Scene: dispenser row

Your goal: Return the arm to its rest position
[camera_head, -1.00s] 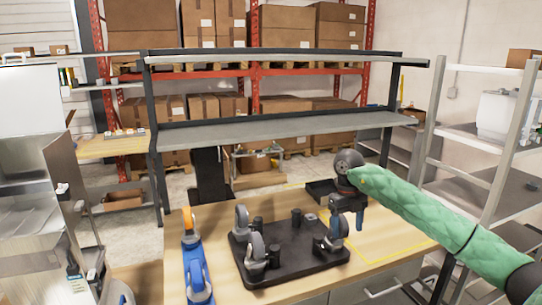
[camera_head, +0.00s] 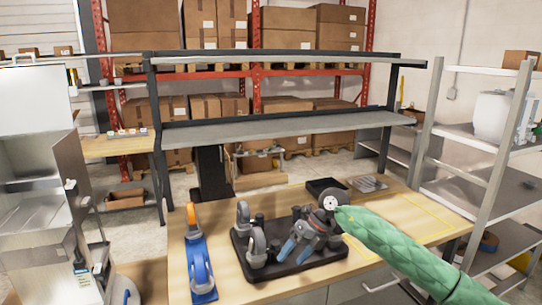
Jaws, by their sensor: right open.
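My right arm (camera_head: 405,247), in a green padded sleeve, comes in from the right. Its dark wrist ends above the right part of a black tray (camera_head: 290,268) on the wooden table. My right gripper (camera_head: 293,250) points down and to the left over the tray, its fingers apart and nothing seen between them. Whether the fingertips touch the tray, I cannot tell. My left gripper is not in view. Grey rounded pieces (camera_head: 257,243) stand on the tray's left side. The gripper and wrist partly hide the tray's right side.
A blue holder with an orange ring (camera_head: 191,214) lies left of the tray. A small black bin (camera_head: 325,187) and a grey flat piece (camera_head: 369,184) are behind. A yellow outlined area (camera_head: 425,215) on the table looks clear. Metal shelving (camera_head: 480,190) stands at right.

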